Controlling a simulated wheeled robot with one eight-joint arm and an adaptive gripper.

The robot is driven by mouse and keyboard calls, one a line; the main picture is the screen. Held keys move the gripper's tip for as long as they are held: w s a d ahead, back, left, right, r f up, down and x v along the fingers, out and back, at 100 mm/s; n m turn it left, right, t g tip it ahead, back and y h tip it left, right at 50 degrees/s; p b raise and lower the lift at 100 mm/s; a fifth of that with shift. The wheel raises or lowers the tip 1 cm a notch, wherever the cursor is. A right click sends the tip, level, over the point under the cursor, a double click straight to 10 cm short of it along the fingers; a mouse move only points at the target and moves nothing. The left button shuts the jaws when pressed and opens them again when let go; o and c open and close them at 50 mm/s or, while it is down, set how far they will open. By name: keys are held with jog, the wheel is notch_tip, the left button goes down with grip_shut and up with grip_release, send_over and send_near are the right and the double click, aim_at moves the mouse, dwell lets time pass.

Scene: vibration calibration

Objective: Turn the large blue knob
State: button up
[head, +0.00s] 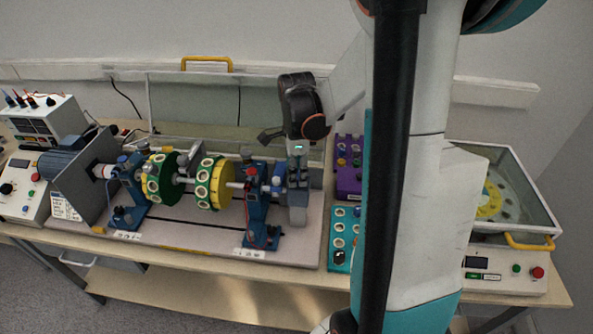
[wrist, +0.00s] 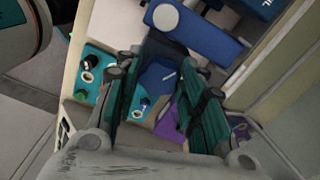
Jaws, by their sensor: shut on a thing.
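My gripper (head: 298,178) points down at the right end of the rotor rig in the head view. In the wrist view, my gripper's two dark green fingers (wrist: 161,75) stand on either side of a dark blue piece, which I take for the large blue knob (wrist: 157,80). The fingers are shut on it. Their tips partly cover it. In the head view the gripper hides most of it, and its turn angle cannot be told.
The rotor rig has a green disc (head: 167,178) and a yellow disc (head: 221,182) on its shaft, between blue stands. A teal panel (head: 341,258) and a purple panel (head: 348,182) with sockets lie right of it.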

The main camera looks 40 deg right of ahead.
jog(key=shift+n, duration=0.4)
jog(key=n, duration=0.4)
jog(key=shift+s+n+b, duration=0.1)
jog(key=shift+n+b, duration=0.2)
jog(key=shift+n, duration=0.1)
jog(key=n, duration=0.6)
jog(key=shift+s, duration=0.15)
jog(key=n, duration=0.6)
jog(key=shift+s+d+n+b, duration=0.1)
jog(key=shift+s+n+b, duration=0.05)
jog(key=shift+n+b, duration=0.2)
jog(key=n, duration=0.5)
jog(key=shift+d, duration=0.1)
jog(key=shift+n, duration=0.35)
jog(key=o, duration=1)
jog(key=shift+o, duration=0.2)
